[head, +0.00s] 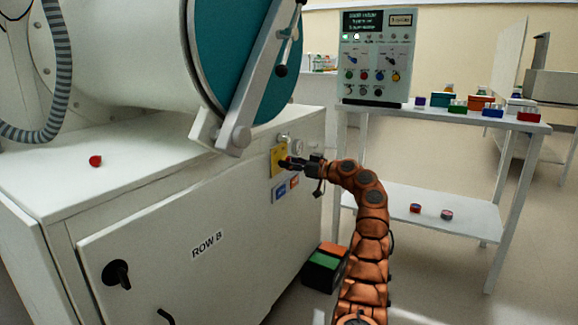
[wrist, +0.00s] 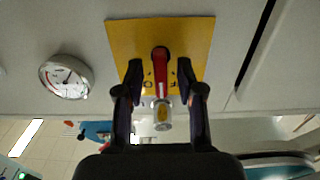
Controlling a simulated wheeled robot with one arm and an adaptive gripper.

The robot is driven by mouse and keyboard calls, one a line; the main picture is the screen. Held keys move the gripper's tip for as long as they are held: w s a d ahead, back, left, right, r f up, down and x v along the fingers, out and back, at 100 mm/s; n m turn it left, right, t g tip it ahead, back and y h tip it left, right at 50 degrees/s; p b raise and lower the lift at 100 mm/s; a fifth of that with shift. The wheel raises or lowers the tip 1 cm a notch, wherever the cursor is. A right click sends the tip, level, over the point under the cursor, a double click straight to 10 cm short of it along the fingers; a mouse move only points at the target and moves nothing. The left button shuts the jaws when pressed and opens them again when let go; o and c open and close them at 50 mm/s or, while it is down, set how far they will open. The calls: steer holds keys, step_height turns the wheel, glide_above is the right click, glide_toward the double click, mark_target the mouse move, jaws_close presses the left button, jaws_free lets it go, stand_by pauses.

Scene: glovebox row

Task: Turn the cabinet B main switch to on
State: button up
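The cabinet marked ROW B (head: 207,245) has a yellow switch plate (head: 278,160) on its side face, which also fills the upper middle of the wrist view (wrist: 122,38). On the plate is a red switch handle (wrist: 161,68), pointing down in the wrist view. Letters on the plate beside the handle are partly hidden and I cannot read them fully. My gripper (head: 290,163) is at the plate. In the wrist view its two dark fingers (wrist: 162,86) stand open on either side of the handle, with gaps on both sides.
A round gauge (wrist: 67,77) and a small metal fitting (wrist: 162,114) are close to the plate. Blue and red labels (head: 287,188) sit below it. Green and orange boxes (head: 322,266) stand on the floor. A white table (head: 455,120) with a control panel (head: 377,60) stands right.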

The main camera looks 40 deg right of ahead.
steer(key=shift+w+a, duration=0.1)
steer(key=shift+w, duration=0.05)
steer(key=shift+c, duration=0.3)
jaws_close()
